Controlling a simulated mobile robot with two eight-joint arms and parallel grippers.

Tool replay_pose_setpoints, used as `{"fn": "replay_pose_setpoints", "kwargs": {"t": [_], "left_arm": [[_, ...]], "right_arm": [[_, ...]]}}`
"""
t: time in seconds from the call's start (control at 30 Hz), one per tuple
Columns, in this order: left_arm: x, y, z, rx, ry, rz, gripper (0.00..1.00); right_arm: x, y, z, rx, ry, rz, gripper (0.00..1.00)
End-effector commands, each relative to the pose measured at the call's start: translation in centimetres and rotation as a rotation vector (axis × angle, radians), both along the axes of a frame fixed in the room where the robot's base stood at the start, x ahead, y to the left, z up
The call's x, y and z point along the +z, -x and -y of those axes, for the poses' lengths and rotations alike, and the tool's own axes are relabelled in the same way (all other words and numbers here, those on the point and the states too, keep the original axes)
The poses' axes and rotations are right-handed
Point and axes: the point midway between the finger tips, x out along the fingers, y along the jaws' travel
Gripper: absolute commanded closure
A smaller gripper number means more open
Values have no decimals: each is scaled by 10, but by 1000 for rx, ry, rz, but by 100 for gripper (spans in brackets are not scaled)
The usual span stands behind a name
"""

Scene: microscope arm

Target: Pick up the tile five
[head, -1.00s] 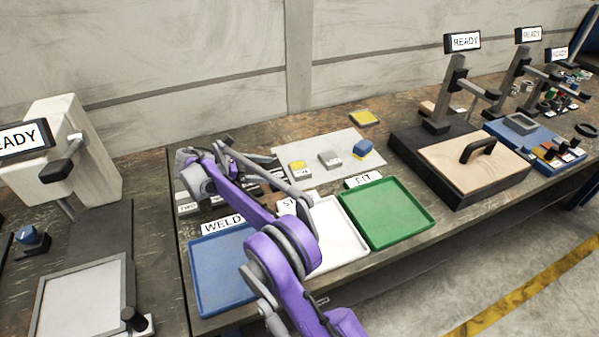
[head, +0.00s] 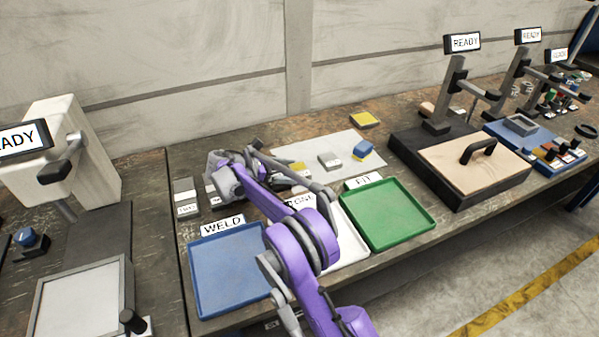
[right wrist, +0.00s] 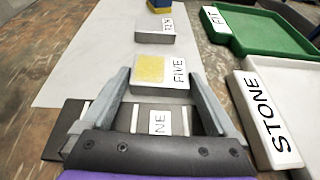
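Tile five (right wrist: 168,72) is a pale grey block with a yellow patch and a "FIVE" label. It lies on the light mat, and the right wrist view shows it directly ahead of my right gripper (right wrist: 157,80). That gripper is open, with one finger on each side of the tile's near part; I cannot tell whether they touch it. In the head view the tile (head: 299,168) is partly hidden behind my right arm. My left gripper is not in view.
A grey tile labelled "TEN" (right wrist: 155,32) and a blue-and-yellow block (head: 363,150) lie beyond on the mat (head: 325,148). A dark labelled piece (right wrist: 150,118) lies below my fingers. Blue (head: 232,270), white (right wrist: 295,90) and green (head: 388,215) trays stand in front.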

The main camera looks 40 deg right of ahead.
Motion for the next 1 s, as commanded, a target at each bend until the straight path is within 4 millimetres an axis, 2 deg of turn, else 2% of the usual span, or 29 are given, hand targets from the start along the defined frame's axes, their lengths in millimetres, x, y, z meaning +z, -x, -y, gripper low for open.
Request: {"fn": "replay_pose_setpoints", "kwargs": {"t": [0.03,0.07,0.4,0.5,0.83,1.0], "left_arm": [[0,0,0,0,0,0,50],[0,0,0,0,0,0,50],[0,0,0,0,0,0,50],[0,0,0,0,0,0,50],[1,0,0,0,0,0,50],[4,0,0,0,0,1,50]], "right_arm": [[0,0,0,0,0,0,18],[0,0,0,0,0,0,23],[0,0,0,0,0,0,85],[0,0,0,0,0,0,100],[4,0,0,0,2,0,100],[28,0,0,0,2,0,100]]}}
